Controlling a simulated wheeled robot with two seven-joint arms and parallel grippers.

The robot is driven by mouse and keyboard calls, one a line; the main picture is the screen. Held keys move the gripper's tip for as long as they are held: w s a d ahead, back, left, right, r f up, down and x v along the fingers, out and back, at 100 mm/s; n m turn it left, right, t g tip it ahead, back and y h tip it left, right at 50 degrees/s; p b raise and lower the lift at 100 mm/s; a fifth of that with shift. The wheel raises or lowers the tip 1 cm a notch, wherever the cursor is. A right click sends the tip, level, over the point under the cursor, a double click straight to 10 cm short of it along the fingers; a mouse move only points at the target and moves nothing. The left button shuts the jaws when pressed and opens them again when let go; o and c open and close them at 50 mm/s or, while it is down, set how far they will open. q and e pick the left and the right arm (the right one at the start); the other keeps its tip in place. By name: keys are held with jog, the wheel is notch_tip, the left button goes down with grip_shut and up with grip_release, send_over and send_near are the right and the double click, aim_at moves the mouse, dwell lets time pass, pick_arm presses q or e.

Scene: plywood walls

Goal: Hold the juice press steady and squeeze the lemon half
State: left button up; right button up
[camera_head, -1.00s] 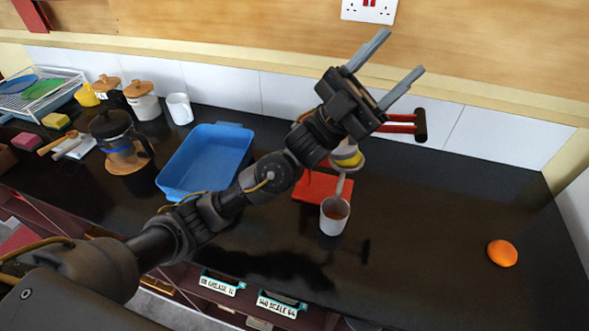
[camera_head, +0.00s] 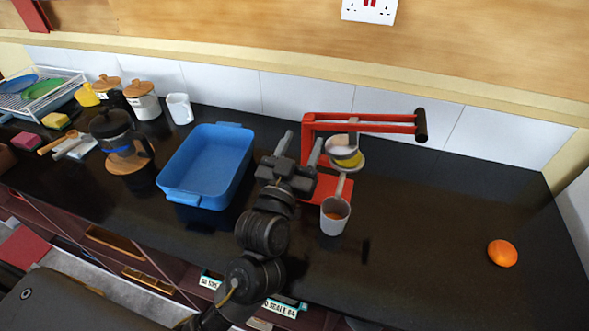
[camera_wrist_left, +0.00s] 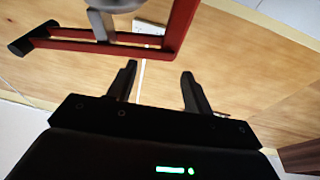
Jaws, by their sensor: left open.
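The red juice press (camera_head: 312,150) stands at the back of the black counter, its lever roughly level and its dark handle grip (camera_head: 421,126) pointing right. A yellow lemon half (camera_head: 350,160) shows in the press bowl, under the pressing cone. A grey mug (camera_head: 335,214) with orange-brown contents stands below the spout. My left gripper (camera_head: 300,147) is open and empty, just left of the press frame in the head view, covering part of its base. In the left wrist view the red frame (camera_wrist_left: 180,25) is above the open fingers (camera_wrist_left: 159,72). My right gripper is not in view.
A blue tray (camera_head: 168,190) is left of my left arm. A coffee press (camera_head: 112,130), jars, a white mug (camera_head: 180,108) and a dish rack (camera_head: 40,90) stand further left. An orange (camera_head: 502,253) lies at the right; the counter around it is clear.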

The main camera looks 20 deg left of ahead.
aim_at(306, 145)
pick_arm(q)
notch_tip(306, 145, down, 6)
jog(key=s+r+g+y, duration=0.1)
jog(key=s+g, duration=0.1)
jog(key=g, duration=0.1)
jog(key=shift+n, duration=0.3)
jog(key=w, duration=1.2)
jog(key=shift+a+f, duration=0.2)
jog(key=shift+a, duration=0.15)
jog(key=shift+c, duration=0.3)
grip_shut()
jog(key=shift+o, duration=0.3)
grip_release()
jog(key=shift+s, duration=0.1)
jog(key=s, duration=1.2)
